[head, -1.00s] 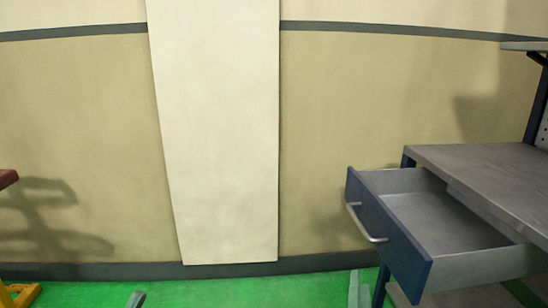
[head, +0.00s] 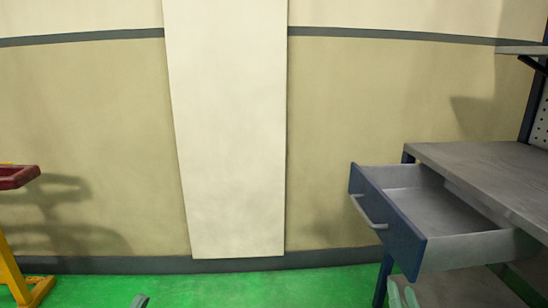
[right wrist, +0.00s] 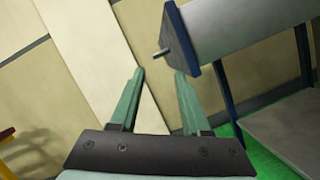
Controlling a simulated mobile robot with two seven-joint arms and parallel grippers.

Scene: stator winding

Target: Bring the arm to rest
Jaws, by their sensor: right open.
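A workbench (head: 480,165) stands at the right, with its blue-fronted drawer (head: 385,212) pulled open and empty. A yellow stand with a red tray (head: 18,176) is at the left edge. Green floor (head: 240,290) between them is clear, before a beige wall (head: 390,110).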

